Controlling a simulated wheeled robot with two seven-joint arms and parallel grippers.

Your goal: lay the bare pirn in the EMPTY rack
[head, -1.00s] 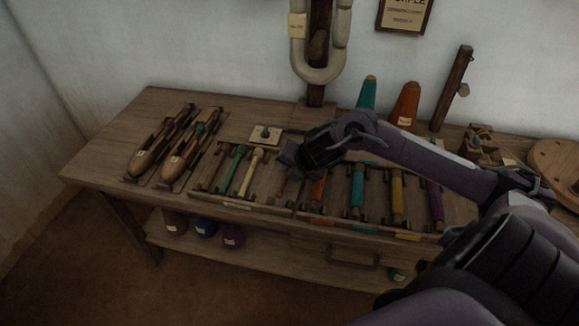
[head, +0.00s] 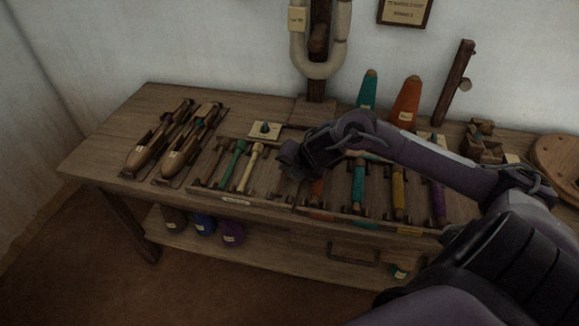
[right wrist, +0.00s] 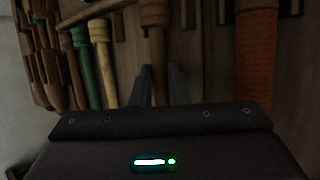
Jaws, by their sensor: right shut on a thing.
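My right gripper (head: 289,160) is over the right end of the left rack (head: 207,186), which holds a green pirn (head: 234,163) and a pale pirn (head: 250,170). In the right wrist view its two fingers (right wrist: 161,88) are shut on a bare brown wooden pirn (right wrist: 154,42), with the thicker end pointing away. The green pirn (right wrist: 83,62) and pale pirn (right wrist: 101,58) lie to its left there. Whether the held pirn touches the rack is unclear. The rack's label (head: 236,201) is too small to read. My left gripper is not in view.
The right rack holds an orange pirn (head: 317,189), a teal pirn (head: 358,187), a yellow pirn (head: 398,193) and a purple pirn (head: 437,201). Two shuttles (head: 183,155) lie at the left. Tall teal (head: 368,90) and orange (head: 406,98) cones stand behind my forearm.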

